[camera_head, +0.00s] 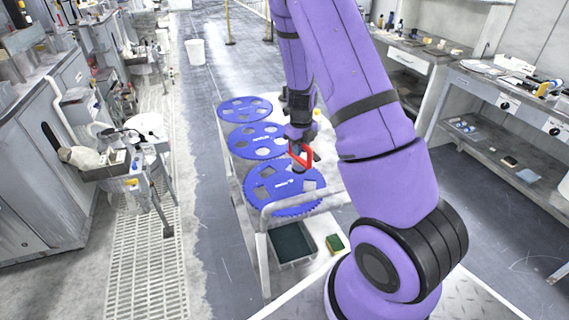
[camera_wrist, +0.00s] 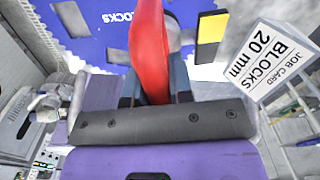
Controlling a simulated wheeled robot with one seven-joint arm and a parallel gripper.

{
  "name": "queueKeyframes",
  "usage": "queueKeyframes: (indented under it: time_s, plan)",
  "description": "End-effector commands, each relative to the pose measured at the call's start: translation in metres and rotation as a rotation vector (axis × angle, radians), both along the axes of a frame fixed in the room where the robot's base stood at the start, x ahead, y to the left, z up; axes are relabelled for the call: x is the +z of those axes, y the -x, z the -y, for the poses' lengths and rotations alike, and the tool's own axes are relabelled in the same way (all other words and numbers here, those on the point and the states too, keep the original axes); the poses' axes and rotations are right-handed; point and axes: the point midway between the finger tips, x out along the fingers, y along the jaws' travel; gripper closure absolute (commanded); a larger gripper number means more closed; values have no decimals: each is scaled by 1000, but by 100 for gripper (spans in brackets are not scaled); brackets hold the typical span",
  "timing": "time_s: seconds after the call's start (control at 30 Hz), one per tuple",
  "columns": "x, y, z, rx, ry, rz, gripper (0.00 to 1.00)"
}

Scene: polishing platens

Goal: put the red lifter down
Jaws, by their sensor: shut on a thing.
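The red lifter (camera_head: 301,155) is a red loop-shaped tool held at the end of my arm. My gripper (camera_head: 299,133) is shut on it, above the nearest blue toothed platen (camera_head: 262,187). In the wrist view the red lifter (camera_wrist: 152,50) stands between the two dark fingers of my gripper (camera_wrist: 155,88) and reaches toward the top of the picture. Part of a blue platen (camera_wrist: 105,35) with square holes and the word BLOCKS shows behind it. Whether the lifter's lower end touches the platen is unclear.
Two more blue platens (camera_head: 257,141) (camera_head: 245,109) lie farther back on the white table. A dark bin (camera_head: 292,243) and a green-yellow sponge (camera_head: 335,243) sit on the shelf below. A job card reading "20 mm BLOCKS" (camera_wrist: 268,62) stands beside the platen. Benches flank both sides.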

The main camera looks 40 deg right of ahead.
Motion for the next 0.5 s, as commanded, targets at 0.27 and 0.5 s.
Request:
queueKeyframes:
  time_s: [0.27, 0.5]
  plan:
    - [-3, -6, -39, 2, 1, 2, 100]
    - [-4, -8, -52, 3, 0, 2, 100]
